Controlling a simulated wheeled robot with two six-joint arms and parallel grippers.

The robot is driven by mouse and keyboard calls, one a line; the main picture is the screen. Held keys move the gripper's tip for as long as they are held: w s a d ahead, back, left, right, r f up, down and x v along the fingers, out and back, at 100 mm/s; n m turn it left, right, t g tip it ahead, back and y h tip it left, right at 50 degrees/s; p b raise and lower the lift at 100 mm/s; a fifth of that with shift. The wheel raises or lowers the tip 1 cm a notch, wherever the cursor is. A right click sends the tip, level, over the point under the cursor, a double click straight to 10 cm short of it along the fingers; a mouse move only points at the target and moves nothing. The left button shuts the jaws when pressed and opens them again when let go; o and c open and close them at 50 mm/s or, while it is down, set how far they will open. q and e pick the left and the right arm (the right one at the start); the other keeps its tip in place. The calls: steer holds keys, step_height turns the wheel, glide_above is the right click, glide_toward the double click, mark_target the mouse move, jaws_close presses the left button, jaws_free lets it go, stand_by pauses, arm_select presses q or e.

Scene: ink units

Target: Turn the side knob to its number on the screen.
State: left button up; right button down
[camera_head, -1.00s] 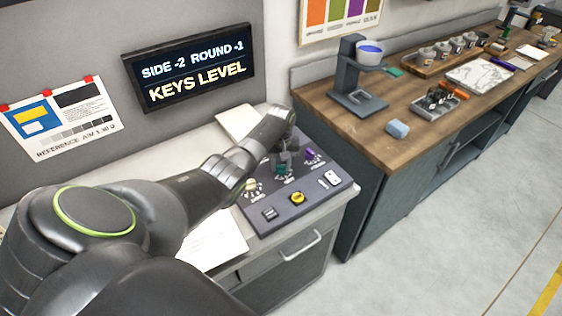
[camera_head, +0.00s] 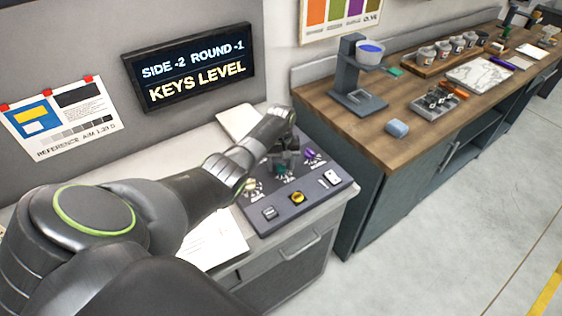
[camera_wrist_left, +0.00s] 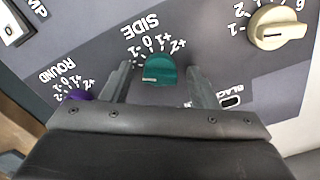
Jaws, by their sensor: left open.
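The screen (camera_head: 190,67) on the wall reads SIDE -2, ROUND -1 and KEYS LEVEL. The teal side knob (camera_head: 282,171) is on the dark control panel (camera_head: 262,229), partly hidden by my left gripper (camera_head: 286,157) in the head view. In the left wrist view the side knob (camera_wrist_left: 160,70) shows between the two fingers of my left gripper (camera_wrist_left: 160,84), which are open with a gap on each side. A white line shows on the knob's lower left; its exact number is hard to tell. My right gripper is out of view.
A purple round knob (camera_head: 311,155) and a cream knob (camera_head: 251,185) flank the side knob. Papers (camera_head: 214,243) lie left of the panel.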

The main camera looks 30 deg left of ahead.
mark_target(281, 165)
arm_select(q)
steer(key=shift+r, duration=0.15)
step_height(281, 165, up, 17)
steer(key=b, duration=0.1)
steer(key=shift+b, duration=0.3)
stand_by(0.5)
